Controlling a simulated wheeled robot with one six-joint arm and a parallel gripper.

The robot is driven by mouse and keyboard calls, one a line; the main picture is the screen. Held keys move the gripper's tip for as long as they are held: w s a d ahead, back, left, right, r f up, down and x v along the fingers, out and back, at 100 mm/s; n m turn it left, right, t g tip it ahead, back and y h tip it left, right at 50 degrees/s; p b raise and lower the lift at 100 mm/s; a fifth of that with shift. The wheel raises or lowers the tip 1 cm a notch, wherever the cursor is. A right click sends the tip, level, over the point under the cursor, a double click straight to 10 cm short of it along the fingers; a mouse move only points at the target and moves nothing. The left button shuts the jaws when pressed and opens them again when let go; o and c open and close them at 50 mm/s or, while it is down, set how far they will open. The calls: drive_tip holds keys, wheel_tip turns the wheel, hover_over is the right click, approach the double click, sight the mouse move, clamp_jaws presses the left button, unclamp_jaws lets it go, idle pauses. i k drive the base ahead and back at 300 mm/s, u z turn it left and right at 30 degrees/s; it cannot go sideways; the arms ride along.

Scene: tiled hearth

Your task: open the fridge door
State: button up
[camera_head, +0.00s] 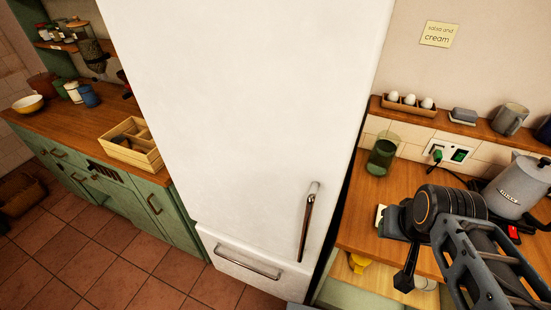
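The white fridge (240,110) stands in the middle, and its large upper door looks shut flush. A vertical metal handle (308,222) is on the door's lower right side. Below the door is a drawer front with a horizontal metal handle (248,263). My gripper (393,256) is to the right of the fridge, in front of the right counter and apart from the door handle. Its two dark fingers look spread, with nothing seen between them.
The right wooden counter (372,205) carries a green glass jar (383,153) and a grey kettle (519,187) close to my arm. A shelf above holds eggs and a mug (510,119). The left counter has a wooden box (131,146). The tiled floor (100,262) at front left is clear.

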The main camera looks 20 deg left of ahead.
sight(254, 111)
drive_tip(key=u, duration=1.45)
drive_tip(key=k, duration=0.95)
drive_tip(key=u, duration=0.75)
drive_tip(key=i, duration=0.5)
drive_tip(key=u, duration=0.1)
